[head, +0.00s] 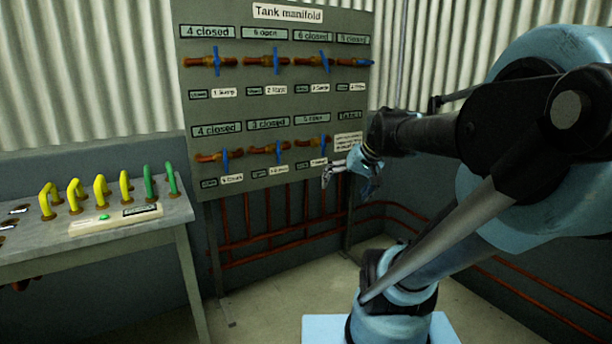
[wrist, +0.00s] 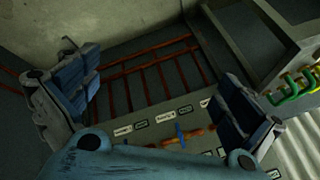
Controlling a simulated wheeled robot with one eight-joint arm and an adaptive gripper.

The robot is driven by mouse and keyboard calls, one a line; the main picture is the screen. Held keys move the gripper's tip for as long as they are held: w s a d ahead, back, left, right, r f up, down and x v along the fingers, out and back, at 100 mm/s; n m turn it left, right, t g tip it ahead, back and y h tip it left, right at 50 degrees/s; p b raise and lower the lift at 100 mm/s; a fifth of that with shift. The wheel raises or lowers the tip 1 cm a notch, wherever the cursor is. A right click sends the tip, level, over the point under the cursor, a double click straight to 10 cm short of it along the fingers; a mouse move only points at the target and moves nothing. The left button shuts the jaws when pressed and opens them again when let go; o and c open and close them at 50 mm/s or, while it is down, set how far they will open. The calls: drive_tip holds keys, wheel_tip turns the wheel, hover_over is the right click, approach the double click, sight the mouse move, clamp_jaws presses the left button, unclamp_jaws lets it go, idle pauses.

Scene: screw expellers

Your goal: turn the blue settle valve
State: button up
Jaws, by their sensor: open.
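The grey tank manifold board (head: 252,110) carries two rows of copper pipe stubs with blue valve handles. In the lower row I see blue handles at the left (head: 225,159), in the middle (head: 279,153) and further right (head: 323,142). Most small labels are too blurred to read, so I cannot tell which handle is the settle valve. My gripper (head: 348,174) is in front of the board's lower right corner and hides part of it. In the wrist view its fingers are spread and empty, with one blue handle (wrist: 181,135) beyond them.
A grey table (head: 90,243) at the left bears yellow handles (head: 100,190), green handles (head: 149,184) and a pale box with a green button (head: 104,217). Red pipes (head: 262,225) run along the wall below the board. The floor (head: 265,298) before the board is clear.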

drive_tip(key=s+d+f+g+h, duration=0.2)
drive_tip(key=s+d+f+h, duration=0.35)
drive_tip(key=s+f, duration=0.75)
drive_tip(key=w+a+r+m+t+y, duration=0.1)
drive_tip(key=w+a+r+t+y, duration=0.25)
drive_tip(key=w+r, duration=1.05)
drive_tip(key=w+a+r+t+y, duration=0.2)
drive_tip(key=w+a+r+y, duration=0.3)
drive_tip(key=w+r, duration=0.95)
drive_tip(key=m+t+y, duration=0.2)
drive_tip(key=m+t, duration=0.4)
drive_tip(key=t, duration=0.2)
approach(325, 62)
drive_tip(key=shift+g, duration=0.25)
drive_tip(key=x, duration=1)
drive_tip(key=shift+w+a+r, duration=0.15)
drive_tip(key=shift+w+r, duration=0.05)
drive_tip(key=shift+w, duration=0.2)
drive_tip(key=c, duration=0.8)
